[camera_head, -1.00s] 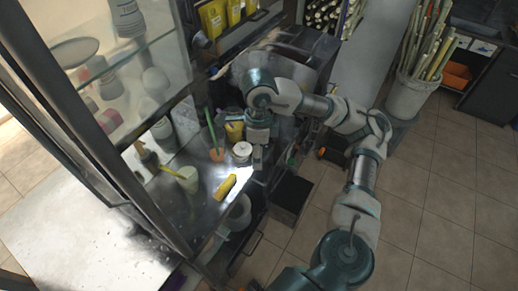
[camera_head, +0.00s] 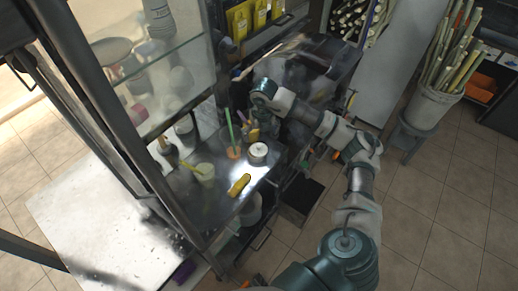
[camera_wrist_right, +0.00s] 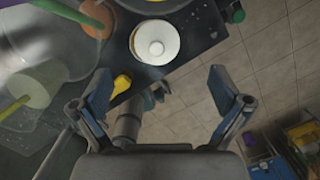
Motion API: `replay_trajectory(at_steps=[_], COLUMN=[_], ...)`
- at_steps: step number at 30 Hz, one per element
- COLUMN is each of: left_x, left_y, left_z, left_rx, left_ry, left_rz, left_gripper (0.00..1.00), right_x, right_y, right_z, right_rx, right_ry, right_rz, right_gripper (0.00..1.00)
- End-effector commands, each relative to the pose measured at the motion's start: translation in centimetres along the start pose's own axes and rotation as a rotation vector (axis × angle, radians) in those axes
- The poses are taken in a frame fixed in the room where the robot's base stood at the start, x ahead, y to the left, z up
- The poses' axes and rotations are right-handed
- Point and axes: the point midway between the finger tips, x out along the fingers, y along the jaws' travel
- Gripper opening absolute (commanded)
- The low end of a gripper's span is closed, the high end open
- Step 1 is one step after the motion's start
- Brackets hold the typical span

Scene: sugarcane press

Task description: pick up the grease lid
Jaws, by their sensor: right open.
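A round white lid with a small central knob (camera_head: 258,152), which looks like the grease lid, sits on the dark counter near its edge. In the right wrist view the lid (camera_wrist_right: 155,42) is at the top centre, ahead of my fingertips and apart from them. My right gripper (camera_wrist_right: 161,88) is open and empty, its two blue-padded fingers spread wide. In the head view my right arm reaches over the counter behind the lid, and its fingers are hard to make out there. My left gripper is not in view.
A yellow object (camera_head: 239,185) lies at the counter edge close to the lid. An orange cup with a green straw (camera_head: 233,152) and a pale cup with a yellow straw (camera_head: 205,174) stand nearby. A glass cabinet is at left. A bucket of cane (camera_head: 432,103) stands at right.

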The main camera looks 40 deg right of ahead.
Motion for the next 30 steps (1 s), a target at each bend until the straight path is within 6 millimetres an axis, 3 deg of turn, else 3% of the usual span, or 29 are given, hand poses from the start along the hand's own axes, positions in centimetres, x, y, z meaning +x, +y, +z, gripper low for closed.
replay_trajectory(at_steps=[18,26,30], left_x=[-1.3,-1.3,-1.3], left_y=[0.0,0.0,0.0], left_z=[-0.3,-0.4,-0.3], left_rx=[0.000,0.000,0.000], left_ry=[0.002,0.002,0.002], left_rz=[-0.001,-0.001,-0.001], left_gripper=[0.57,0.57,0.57], right_x=[7.2,7.5,7.5], right_y=[0.4,0.4,0.4], right_z=[-0.4,-0.4,-0.4], right_rx=[-0.002,-0.002,-0.002], right_ry=[0.000,-0.001,-0.001], right_rz=[0.000,0.000,0.000], right_gripper=[1.00,1.00,0.67])
